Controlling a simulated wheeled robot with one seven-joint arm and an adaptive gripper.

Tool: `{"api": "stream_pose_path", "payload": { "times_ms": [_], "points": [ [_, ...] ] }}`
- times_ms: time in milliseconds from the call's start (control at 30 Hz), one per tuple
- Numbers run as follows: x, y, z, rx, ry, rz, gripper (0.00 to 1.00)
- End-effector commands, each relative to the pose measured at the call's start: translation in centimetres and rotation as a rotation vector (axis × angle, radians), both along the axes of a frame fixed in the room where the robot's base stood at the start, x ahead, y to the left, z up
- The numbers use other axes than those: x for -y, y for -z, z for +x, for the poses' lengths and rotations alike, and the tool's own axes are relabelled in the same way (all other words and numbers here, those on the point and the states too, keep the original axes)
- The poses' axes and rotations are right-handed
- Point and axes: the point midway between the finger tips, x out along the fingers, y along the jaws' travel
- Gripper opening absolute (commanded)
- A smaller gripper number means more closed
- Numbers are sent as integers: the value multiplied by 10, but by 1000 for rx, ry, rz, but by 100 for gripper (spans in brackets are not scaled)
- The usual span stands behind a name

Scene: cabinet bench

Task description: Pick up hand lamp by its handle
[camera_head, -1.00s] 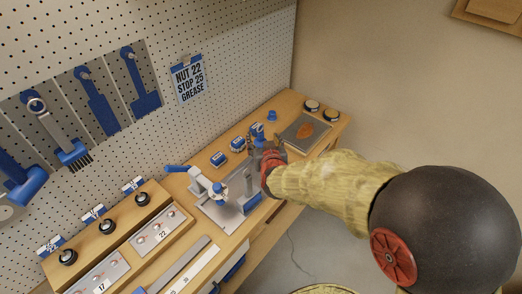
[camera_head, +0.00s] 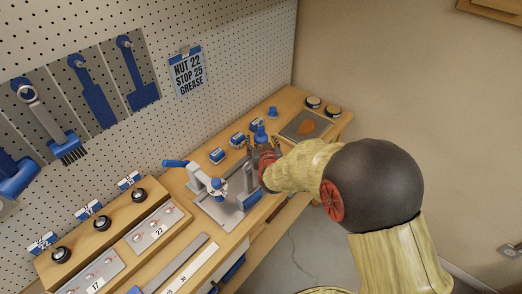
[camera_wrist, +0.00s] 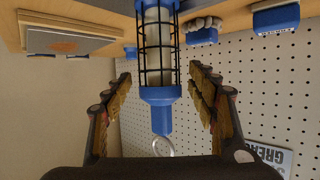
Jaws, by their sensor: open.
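The hand lamp (camera_wrist: 158,97) has a blue end cap with a metal ring hook, a dark wire cage around a pale tube, and more blue at the top edge of the wrist view. In the head view its blue top (camera_head: 260,132) shows at the back of the bench, just beyond my gripper (camera_head: 262,158). In the wrist view my gripper (camera_wrist: 160,108) is open, with one finger on each side of the lamp's blue cap and cage. Clear gaps show on both sides.
The bench (camera_head: 290,97) runs along a pegboard wall (camera_head: 230,70). A grey tray with an orange-brown patch (camera_head: 306,126) lies right of the lamp. Blue-labelled boxes (camera_head: 217,155) stand to the left. A lever tool on a metal plate (camera_head: 215,187) stands nearer.

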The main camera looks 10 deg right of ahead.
Motion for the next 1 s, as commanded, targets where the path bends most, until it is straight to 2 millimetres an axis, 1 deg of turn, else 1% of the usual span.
{"api": "stream_pose_path", "payload": {
  "times_ms": [100, 333, 367, 1000],
  "points": [
    [1, 4, 7, 0, 0, 0, 58],
    [1, 3, 9, 1, 0, 0, 58],
    [1, 3, 8, 1, 0, 0, 57],
    [1, 3, 8, 0, 0, 0, 21]
  ]
}}
